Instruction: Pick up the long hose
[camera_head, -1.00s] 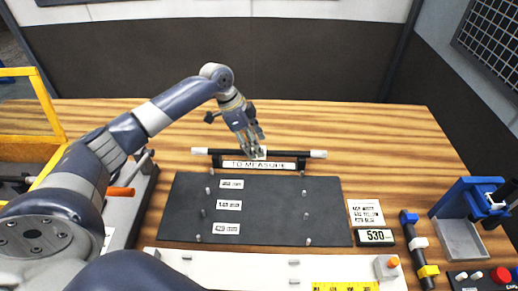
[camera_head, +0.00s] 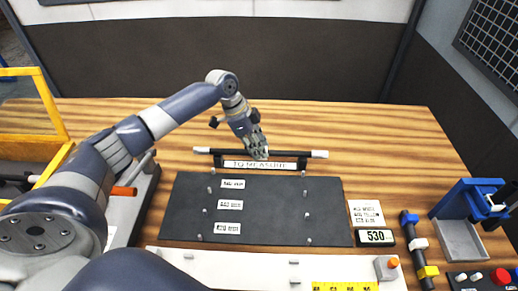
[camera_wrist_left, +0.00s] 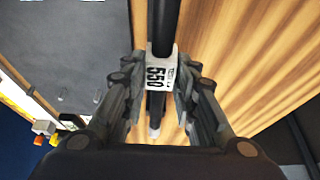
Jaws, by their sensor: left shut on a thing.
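The long hose (camera_head: 290,153) is a straight black bar with white ends. It lies across the "TO MEASURE" rack (camera_head: 285,166) at the back of the board. In the left wrist view the hose (camera_wrist_left: 164,22) runs away between my fingers, with a white "550" label around it. My left gripper (camera_head: 258,153) is shut on the hose near its middle, at the label, with the fingers on both sides. I see no clear gap between hose and rack. My right gripper is not in view.
A dark board (camera_head: 270,210) with pegs and labels lies in front of the rack. To its right are a "530" display (camera_head: 376,237), a note card (camera_head: 365,213), a banded black bar (camera_head: 414,245) and a blue fixture (camera_head: 465,200). The wooden table behind the rack is clear.

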